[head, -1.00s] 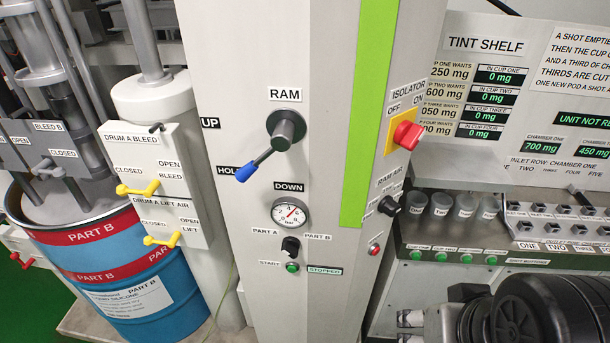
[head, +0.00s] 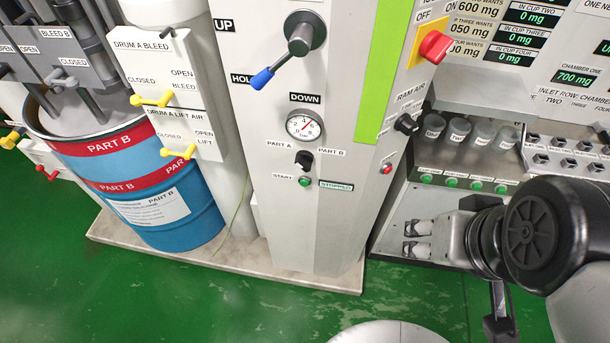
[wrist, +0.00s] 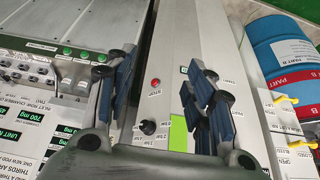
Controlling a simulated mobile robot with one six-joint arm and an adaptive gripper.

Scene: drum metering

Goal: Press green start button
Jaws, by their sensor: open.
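The green start button (head: 305,181) sits low on the front of the grey column in the head view, right of the START label. A small display (head: 337,185) beside it reads STOPPED. My gripper (wrist: 160,66) is open and empty in the wrist view, its dark fingers spread wide before the column. The start button cannot be made out in that view; the right finger covers part of the panel near the display (wrist: 184,70). In the head view my arm is at the lower right, apart from the button.
A red button (head: 386,168) and the RAM AIR knob (head: 406,124) are on the column's side face. A black selector (head: 304,159) is just above the start button. The blue-handled ram lever (head: 300,40) sticks out higher up. Other green buttons (head: 476,184) line the shelf at right.

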